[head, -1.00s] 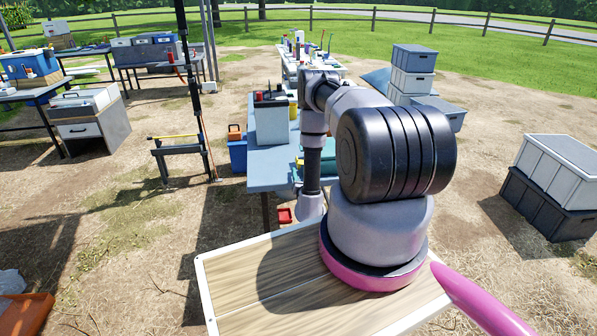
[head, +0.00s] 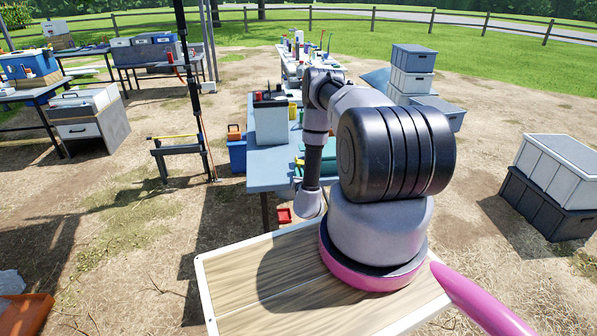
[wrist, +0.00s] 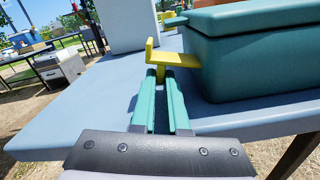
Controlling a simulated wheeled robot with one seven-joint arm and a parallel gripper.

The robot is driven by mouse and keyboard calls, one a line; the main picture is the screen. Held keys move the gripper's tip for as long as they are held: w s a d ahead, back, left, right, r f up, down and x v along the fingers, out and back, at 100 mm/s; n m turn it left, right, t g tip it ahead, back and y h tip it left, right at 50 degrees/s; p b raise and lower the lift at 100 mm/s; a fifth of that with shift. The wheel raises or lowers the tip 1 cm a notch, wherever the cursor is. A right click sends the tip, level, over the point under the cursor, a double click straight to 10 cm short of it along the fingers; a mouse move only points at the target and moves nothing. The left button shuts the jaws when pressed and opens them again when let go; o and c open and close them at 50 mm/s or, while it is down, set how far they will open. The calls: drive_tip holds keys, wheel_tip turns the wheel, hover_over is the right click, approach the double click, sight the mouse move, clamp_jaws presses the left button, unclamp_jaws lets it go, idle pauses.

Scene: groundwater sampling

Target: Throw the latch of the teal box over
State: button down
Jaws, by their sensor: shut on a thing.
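The teal box (wrist: 255,55) stands on the table at the upper right of the wrist view, with its lid down. Its yellow latch (wrist: 174,57) sticks out from the near left side of the box, with an upright tab at its left end. My gripper (wrist: 164,72) has teal fingers, and their tips are closed on the lower part of the latch. The contact at the tips is partly hidden. In the head view my arm covers much of the box (head: 328,163), and my gripper is hidden.
The blue-grey table (wrist: 90,98) has clear room left of my fingers. A pale container (wrist: 124,25) stands behind the latch. In the head view, grey crates (head: 413,70) are stacked on the ground right of the table.

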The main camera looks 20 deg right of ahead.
drive_tip(key=shift+r, duration=0.1)
drive_tip(key=m, duration=0.1)
drive_tip(key=r+m, duration=0.1)
drive_tip(key=m, duration=0.2)
drive_tip(key=shift+r+m, duration=0.3)
drive_tip(key=shift+r, duration=0.05)
drive_tip(key=m, duration=0.1)
drive_tip(key=r+m, duration=0.1)
drive_tip(key=shift+m, duration=0.4)
drive_tip(key=m, duration=0.1)
drive_tip(key=r+m, duration=0.1)
drive_tip(key=d+m, duration=0.1)
drive_tip(key=m, duration=0.1)
drive_tip(key=shift+s+r, duration=0.15)
drive_tip(key=shift+r, duration=0.15)
drive_tip(key=shift+s+d+r+m, duration=0.1)
drive_tip(key=shift+d+r+m, duration=0.1)
drive_tip(key=shift+m, duration=0.65)
drive_tip(key=shift+d+r+m, duration=0.15)
drive_tip(key=shift+m, duration=0.7)
drive_tip(key=c, duration=0.9)
unclamp_jaws()
